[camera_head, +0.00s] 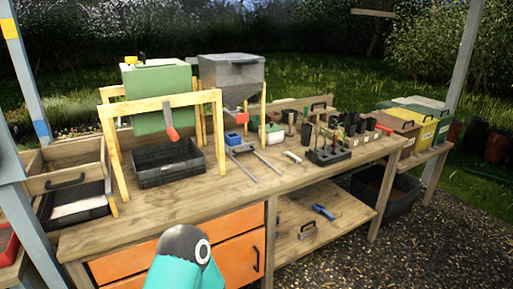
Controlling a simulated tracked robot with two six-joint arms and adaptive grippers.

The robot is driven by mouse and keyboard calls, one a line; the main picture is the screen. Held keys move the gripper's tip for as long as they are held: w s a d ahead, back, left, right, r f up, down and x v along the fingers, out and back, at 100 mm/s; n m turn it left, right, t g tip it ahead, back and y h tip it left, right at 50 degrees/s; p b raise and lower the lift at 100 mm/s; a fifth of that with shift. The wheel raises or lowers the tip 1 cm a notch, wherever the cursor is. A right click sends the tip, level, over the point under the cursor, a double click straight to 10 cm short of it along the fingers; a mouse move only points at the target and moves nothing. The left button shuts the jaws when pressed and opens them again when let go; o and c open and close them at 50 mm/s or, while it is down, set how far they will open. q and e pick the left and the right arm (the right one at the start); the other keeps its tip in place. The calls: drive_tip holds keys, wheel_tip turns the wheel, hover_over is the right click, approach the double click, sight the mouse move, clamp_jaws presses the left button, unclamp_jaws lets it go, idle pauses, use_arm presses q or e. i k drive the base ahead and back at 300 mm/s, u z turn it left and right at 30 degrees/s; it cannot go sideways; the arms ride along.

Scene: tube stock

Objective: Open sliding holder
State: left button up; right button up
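A sliding holder, seemingly the pair of grey rails (266,160) with a blue block (233,139) at the far left end, lies on the middle of the wooden workbench (200,211). The rails run toward the front right. The picture is too small to tell how its jaws or parts stand. Neither of my grippers shows in the head view. A teal and black part of my own body shows at the bottom.
A black crate (168,164) stands under a wooden frame (112,150) holding a green hopper (160,97). A grey hopper (231,77) stands behind the rails. A dark rack of pots (328,157) is to the right. The bench's front is clear.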

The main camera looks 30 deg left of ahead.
sight(234, 144)
drive_tip(key=z, duration=0.1)
drive_tip(key=i, duration=1.45)
drive_tip(key=u, duration=1.95)
drive_tip(key=k, duration=0.8)
drive_tip(key=u, duration=0.15)
drive_tip(key=i, duration=0.8)
drive_tip(key=z, duration=0.1)
